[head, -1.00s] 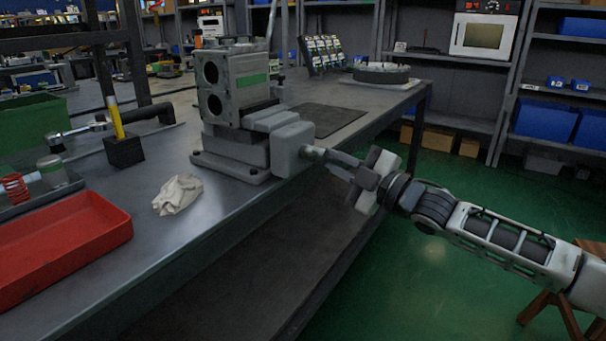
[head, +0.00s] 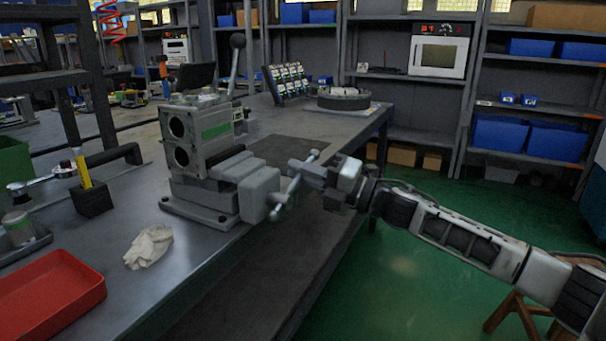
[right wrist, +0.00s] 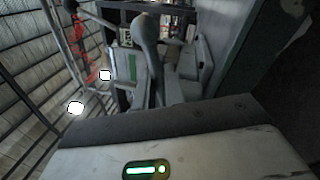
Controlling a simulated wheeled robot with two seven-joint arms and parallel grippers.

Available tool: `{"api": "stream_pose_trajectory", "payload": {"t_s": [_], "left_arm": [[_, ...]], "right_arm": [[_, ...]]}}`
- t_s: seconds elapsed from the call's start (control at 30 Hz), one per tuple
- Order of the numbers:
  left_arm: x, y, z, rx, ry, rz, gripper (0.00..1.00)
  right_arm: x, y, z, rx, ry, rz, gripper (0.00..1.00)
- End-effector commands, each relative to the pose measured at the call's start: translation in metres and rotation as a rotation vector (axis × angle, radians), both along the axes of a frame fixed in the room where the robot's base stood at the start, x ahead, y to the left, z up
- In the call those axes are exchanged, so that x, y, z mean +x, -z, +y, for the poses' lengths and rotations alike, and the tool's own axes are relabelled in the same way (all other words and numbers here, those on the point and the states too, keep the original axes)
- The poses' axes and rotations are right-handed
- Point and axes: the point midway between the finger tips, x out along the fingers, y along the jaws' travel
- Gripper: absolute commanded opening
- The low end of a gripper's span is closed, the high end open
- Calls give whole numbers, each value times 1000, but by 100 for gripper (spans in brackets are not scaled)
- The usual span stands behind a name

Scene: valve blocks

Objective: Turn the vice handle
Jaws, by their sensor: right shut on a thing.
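The grey vice (head: 261,193) is fixed at the bench's edge. A grey valve block (head: 212,131) with two dark round holes and a green label sits in it. The vice handle (head: 291,186) is a bar at the vice's front, slanted with its upper end to the right. My right gripper (head: 312,174) is shut on the handle near its upper end; the fingers partly hide the bar. In the right wrist view the rounded end of a grey bar (right wrist: 146,28), seemingly the handle, rises beyond my gripper's housing; the fingertips are hidden there. My left gripper is not in view.
The bench (head: 130,215) carries a crumpled white cloth (head: 149,247), a red tray (head: 45,300) and a dark block with a yellow-handled tool (head: 91,196). A lever with a black ball (head: 237,42) stands behind the vice. Green floor is open right of the bench.

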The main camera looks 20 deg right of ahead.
Motion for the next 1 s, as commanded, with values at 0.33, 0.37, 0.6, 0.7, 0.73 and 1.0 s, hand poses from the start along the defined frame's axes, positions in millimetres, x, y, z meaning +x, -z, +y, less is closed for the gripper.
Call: {"api": "stream_pose_trajectory", "payload": {"t_s": [0.33,0.37,0.6,0.7,0.73,1.0], "left_arm": [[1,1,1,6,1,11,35],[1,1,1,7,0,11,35],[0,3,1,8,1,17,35],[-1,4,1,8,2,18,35],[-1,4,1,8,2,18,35],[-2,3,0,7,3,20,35]], "right_arm": [[-1,-6,1,-66,3,-54,0],[-1,-6,1,-68,2,-55,0],[-2,-6,1,-70,3,-57,0],[-1,-6,1,-69,3,-56,0],[-1,-6,1,-69,3,-56,0],[-2,-6,2,-69,1,-55,28]]}}
